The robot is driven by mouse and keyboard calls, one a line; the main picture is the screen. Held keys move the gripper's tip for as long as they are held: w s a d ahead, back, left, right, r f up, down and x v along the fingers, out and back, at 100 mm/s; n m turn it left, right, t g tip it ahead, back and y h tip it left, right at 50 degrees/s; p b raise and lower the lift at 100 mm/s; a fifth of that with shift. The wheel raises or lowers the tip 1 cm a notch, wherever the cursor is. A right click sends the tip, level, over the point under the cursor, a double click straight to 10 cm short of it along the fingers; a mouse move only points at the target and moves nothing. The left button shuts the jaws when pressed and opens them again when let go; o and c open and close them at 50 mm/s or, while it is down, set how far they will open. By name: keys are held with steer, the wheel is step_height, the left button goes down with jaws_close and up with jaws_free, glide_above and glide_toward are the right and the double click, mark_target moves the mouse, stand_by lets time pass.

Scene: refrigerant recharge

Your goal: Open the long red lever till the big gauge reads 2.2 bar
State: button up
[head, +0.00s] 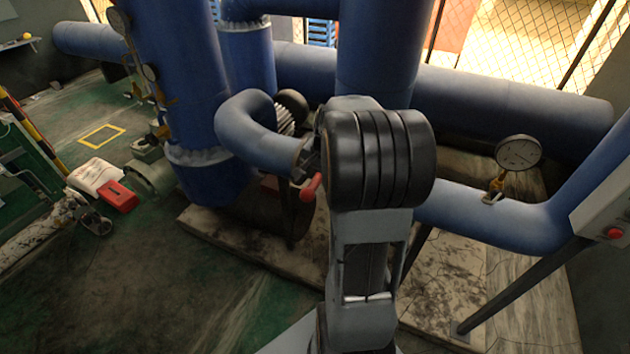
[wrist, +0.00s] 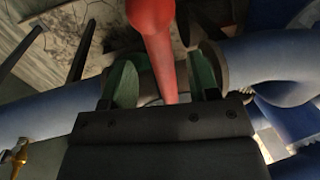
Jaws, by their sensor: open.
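The red lever (head: 312,186) shows in the head view just left of my arm, by the end of the curved blue pipe; the rest of it is hidden behind my arm. In the wrist view the red lever (wrist: 157,40) runs down from the top edge between the two green-padded fingers of my gripper (wrist: 165,80). The fingers are open, one on each side of it, and I see no clear grip. The big round gauge (head: 518,152) stands on the blue pipe at the right in the head view. Its needle is too small to read.
Thick blue pipes (head: 480,100) fill the space behind and beside my arm. A box with a red button (head: 614,233) is at the right edge. A red toolbox (head: 118,197) lies on the floor at left. The green floor (head: 170,290) at lower left is clear.

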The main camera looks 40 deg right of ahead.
mark_target(315, 182)
steer(key=shift+w+a+f, duration=0.1)
steer(key=shift+w+f, duration=0.05)
steer(key=shift+f, duration=0.6)
steer(key=shift+w+a+f, duration=0.1)
steer(key=shift+f, duration=0.65)
jaws_close()
